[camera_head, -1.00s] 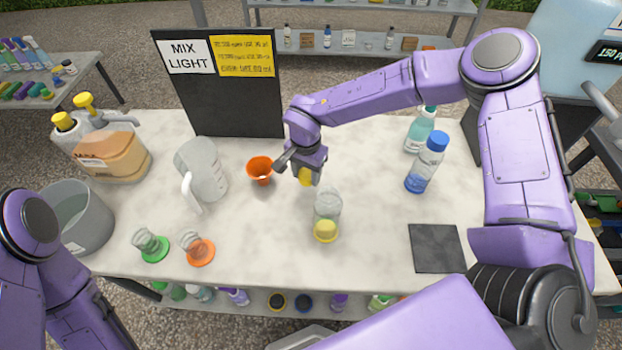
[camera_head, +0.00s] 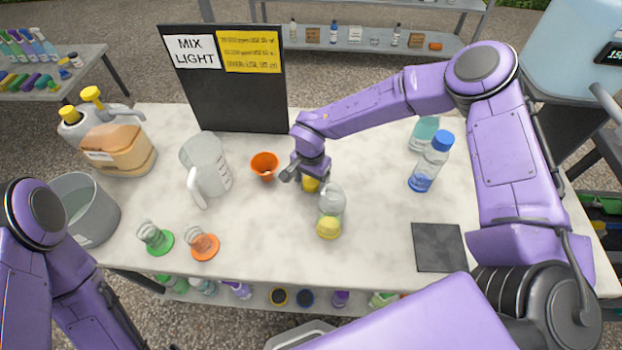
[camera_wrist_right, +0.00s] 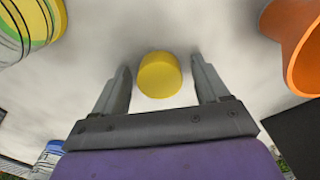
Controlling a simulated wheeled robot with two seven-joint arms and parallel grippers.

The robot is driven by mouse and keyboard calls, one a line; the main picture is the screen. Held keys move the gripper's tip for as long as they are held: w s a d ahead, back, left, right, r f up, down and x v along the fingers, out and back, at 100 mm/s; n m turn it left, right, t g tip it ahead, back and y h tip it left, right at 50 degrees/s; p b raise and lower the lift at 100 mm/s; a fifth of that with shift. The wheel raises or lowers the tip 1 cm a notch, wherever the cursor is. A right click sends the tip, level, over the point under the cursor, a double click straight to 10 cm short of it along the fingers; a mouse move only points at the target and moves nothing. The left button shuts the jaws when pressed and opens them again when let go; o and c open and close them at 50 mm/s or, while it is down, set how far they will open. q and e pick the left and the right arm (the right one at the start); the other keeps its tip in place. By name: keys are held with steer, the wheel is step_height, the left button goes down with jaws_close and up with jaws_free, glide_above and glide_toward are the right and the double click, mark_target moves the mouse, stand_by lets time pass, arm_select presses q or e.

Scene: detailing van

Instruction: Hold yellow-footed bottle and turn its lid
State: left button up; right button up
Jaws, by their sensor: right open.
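The yellow-footed bottle (camera_head: 330,203) stands on the table, clear-walled, with its yellow foot (camera_head: 328,228) towards me. Part of it shows at the upper left of the right wrist view (camera_wrist_right: 28,28). A yellow lid (camera_wrist_right: 160,75) is between the fingers of my right gripper (camera_wrist_right: 162,85), with a gap on each side; it appears to rest on the table. In the head view the lid (camera_head: 311,185) shows just under my right gripper (camera_head: 305,178), behind and slightly left of the bottle. My right gripper is open. My left arm shows at the left edge; its gripper is out of frame.
An orange funnel-like cup (camera_head: 264,165) and a measuring jug (camera_head: 205,168) are left of my right gripper. Green-footed (camera_head: 158,240) and orange-footed (camera_head: 204,245) bottles stand front left. A blue-capped bottle (camera_head: 430,165) and dark mat (camera_head: 438,248) are right. The table's front middle is clear.

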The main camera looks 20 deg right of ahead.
mark_target(311, 181)
step_height(311, 181, up, 12)
steer(key=b, duration=0.1)
steer(key=shift+r, duration=0.15)
